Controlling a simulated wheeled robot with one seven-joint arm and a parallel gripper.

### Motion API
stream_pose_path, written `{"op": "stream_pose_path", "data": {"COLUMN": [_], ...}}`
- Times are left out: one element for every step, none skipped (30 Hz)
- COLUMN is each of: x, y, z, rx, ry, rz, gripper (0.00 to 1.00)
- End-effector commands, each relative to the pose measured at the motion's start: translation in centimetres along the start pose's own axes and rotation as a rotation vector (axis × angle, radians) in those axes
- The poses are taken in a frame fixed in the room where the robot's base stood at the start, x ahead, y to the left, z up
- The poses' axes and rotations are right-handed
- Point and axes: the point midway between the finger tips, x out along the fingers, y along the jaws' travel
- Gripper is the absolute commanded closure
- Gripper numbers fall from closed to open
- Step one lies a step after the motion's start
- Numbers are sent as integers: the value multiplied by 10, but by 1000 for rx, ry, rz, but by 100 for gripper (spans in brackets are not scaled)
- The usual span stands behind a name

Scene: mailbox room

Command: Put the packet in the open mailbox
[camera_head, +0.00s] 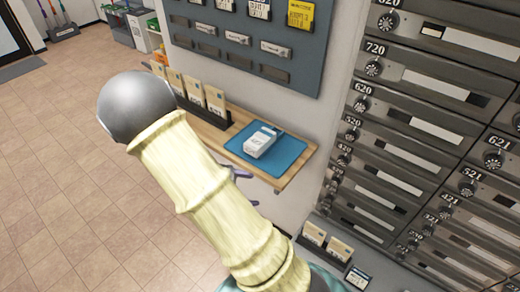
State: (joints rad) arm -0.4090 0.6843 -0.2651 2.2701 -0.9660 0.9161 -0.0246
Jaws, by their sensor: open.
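A small white packet (260,142) with dark print lies on a blue mat (284,157) on a narrow wooden wall shelf (296,177). Two purple fingertips of my gripper (247,188) show just below the shelf's front edge, apart from each other with nothing seen between them. The rest of the gripper is hidden behind my pale arm. The fingertips are apart from the packet, below and left of it. Grey numbered mailboxes (440,74) fill the wall at right. I cannot make out an open door among them.
Several card packs (194,92) stand in a dark holder at the shelf's left end. More packs (340,250) stand low by the mailboxes. A grey board (262,52) hangs above the shelf. Tiled floor (60,160) at left is clear.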

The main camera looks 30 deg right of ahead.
Motion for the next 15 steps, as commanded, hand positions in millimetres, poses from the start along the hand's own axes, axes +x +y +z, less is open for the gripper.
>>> {"op": "stream_pose_path", "data": {"x": [10, 12, 14, 14, 14, 12, 10, 8, 4, 1, -1, -4, -6, -7, -8], "y": [9, 17, 28, 36, 44, 54, 61, 67, 74, 79, 82, 86, 88, 89, 90], "z": [-17, -22, -30, -37, -43, -52, -59, -65, -72, -77, -81, -84, -86, -87, -88], "rx": [-75, -117, -171, -211, -248, -294, -324, -352, -383, -401, -416, -431, -439, -443, -447], "ry": [-76, -120, -181, -225, -269, -323, -360, -394, -431, -456, -475, -495, -505, -511, -515], "rz": [76, 124, 190, 242, 293, 359, 406, 448, 500, 532, 559, 586, 601, 610, 617], "gripper": [31, 31, 31, 31, 31, 31, 31, 31, 31, 31, 31, 31, 31, 31, 31]}}
